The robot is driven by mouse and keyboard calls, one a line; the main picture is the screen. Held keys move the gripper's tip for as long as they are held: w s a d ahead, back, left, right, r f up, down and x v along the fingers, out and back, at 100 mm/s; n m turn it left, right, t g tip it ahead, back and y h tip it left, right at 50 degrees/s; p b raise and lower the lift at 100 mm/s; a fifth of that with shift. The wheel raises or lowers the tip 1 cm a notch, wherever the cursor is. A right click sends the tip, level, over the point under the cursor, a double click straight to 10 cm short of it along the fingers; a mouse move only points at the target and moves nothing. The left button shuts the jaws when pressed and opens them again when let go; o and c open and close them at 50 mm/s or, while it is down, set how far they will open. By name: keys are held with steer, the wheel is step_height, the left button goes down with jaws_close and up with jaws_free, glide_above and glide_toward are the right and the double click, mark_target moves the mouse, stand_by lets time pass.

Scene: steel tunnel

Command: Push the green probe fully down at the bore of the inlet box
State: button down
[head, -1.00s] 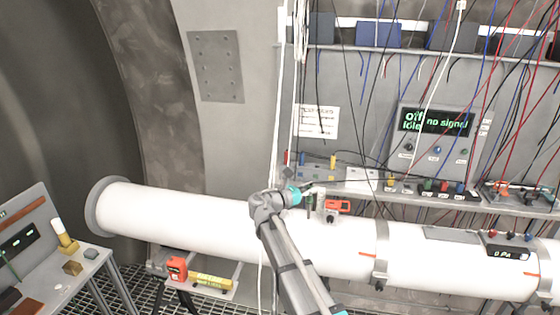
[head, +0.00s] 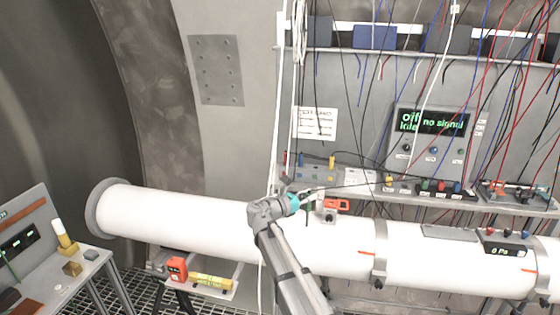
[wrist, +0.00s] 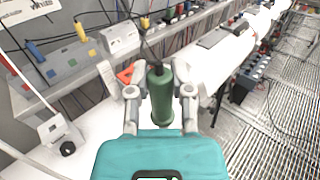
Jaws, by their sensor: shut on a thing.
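The green probe (wrist: 160,94) is upright between the two fingers of my gripper (wrist: 160,92), which is shut on it. A dark cable leaves its top. In the head view the probe (head: 308,207) is a small dark green shape at my gripper (head: 308,198), over the white pipe. A small grey box (head: 329,216) with a black knob and an orange-red part (head: 337,204) is just right of it; I take this as the inlet box. The bore and the probe's lower end are hidden, so I cannot tell how deep it sits.
A shelf (head: 350,190) with sockets and hanging cables runs behind the pipe. A pressure readout (head: 502,250) sits on the pipe at the right. A grey box with a black knob (wrist: 68,148) is left of my gripper in the wrist view. The monitor (head: 431,121) reads "no signal".

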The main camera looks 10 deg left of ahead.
step_height(320, 180, down, 16)
steer(key=b, duration=1.5)
